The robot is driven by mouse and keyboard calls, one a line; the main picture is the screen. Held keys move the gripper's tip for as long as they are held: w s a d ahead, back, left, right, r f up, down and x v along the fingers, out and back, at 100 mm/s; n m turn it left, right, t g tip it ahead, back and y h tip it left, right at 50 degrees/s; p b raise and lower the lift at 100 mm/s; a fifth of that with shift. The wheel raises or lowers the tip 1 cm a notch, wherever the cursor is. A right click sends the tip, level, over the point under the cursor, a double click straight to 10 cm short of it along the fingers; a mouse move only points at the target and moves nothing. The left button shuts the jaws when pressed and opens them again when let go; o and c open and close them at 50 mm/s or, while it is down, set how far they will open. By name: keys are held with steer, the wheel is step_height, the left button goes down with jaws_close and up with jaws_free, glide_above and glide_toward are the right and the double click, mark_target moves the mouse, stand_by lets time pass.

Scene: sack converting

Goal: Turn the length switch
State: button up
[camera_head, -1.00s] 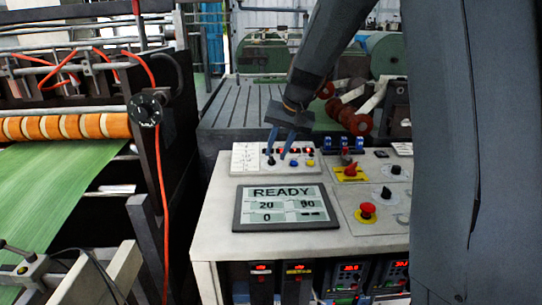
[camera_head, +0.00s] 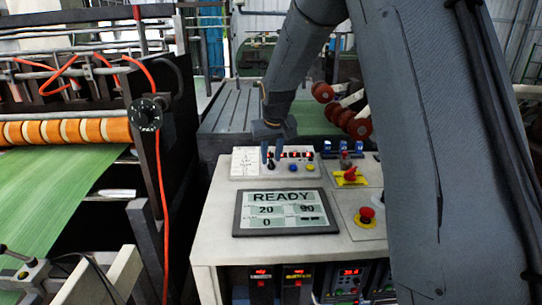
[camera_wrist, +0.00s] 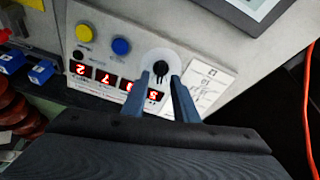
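The length switch appears to be the small black knob on a white round dial (camera_wrist: 164,56), at one end of a row of red digit displays in the wrist view. In the head view its dark knob (camera_head: 271,165) is at the left part of the white control panel (camera_head: 243,160), partly hidden by my fingers. My gripper (camera_wrist: 160,78) is open, with its two blue fingers apart. The fingertips lie on either side of the knob in the wrist view, with gaps to it. The head view shows my gripper (camera_head: 271,153) pointing down over the knob. Contact cannot be told.
Beside the switch are a blue button (camera_wrist: 121,46) and a yellow button (camera_wrist: 85,32). A READY screen (camera_head: 285,196) lies in front. A red-and-yellow rotary switch (camera_head: 350,176) and a red emergency button (camera_head: 366,214) are to the right. Sack machinery with green film (camera_head: 50,195) stands left.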

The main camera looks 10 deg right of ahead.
steer(key=shift+w+f, duration=0.2)
steer(key=shift+f, duration=0.25)
jaws_close()
